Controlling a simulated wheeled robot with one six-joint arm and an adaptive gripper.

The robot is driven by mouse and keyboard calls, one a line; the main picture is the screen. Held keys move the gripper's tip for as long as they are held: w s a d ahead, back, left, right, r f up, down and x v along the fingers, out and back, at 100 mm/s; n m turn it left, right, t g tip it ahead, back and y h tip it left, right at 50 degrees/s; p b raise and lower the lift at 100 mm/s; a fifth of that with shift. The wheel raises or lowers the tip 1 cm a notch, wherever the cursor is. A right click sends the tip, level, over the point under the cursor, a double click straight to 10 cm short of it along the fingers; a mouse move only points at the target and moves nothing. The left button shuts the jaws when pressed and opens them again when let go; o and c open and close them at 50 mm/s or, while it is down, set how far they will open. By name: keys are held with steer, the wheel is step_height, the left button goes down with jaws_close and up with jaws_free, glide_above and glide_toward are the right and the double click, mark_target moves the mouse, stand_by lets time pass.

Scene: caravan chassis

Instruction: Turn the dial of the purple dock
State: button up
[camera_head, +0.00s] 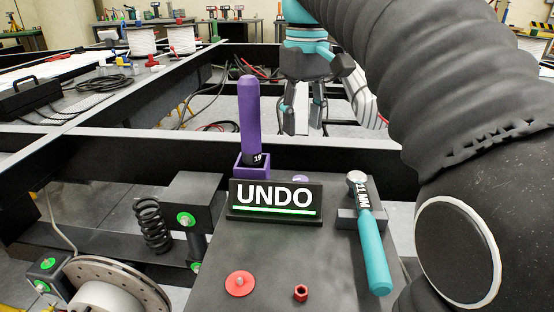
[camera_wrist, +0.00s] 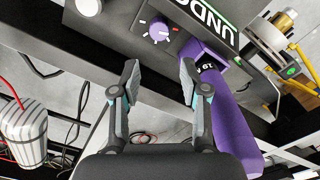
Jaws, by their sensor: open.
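The purple dock (camera_head: 252,166) stands on the dark panel behind the UNDO sign, with a tall purple tool (camera_head: 249,112) marked 19 upright in it. The dial is mostly hidden by the sign in the head view; only a purple sliver (camera_head: 300,179) shows. In the wrist view the purple dial (camera_wrist: 159,31) with its white pointer and a red mark beside it is clear, and the purple tool (camera_wrist: 232,105) passes right of my fingers. My gripper (camera_head: 302,112) is open and empty, pointing down behind the panel; in the wrist view its fingertips (camera_wrist: 158,68) are apart, short of the dial.
The UNDO sign (camera_head: 275,200) stands in front of the dock. A red disc (camera_head: 240,284) and red nut (camera_head: 301,292) lie in front. Dark chassis beams (camera_head: 350,156) run behind, and a coil spring (camera_head: 152,224) stands left.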

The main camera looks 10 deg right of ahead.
mark_target(299, 178)
steer(key=f+b, duration=0.1)
steer(key=f, duration=0.5)
steer(key=f+b, duration=0.2)
steer(key=f, duration=0.5)
steer(key=shift+w+f, duration=0.2)
steer(key=shift+f, duration=0.1)
jaws_close()
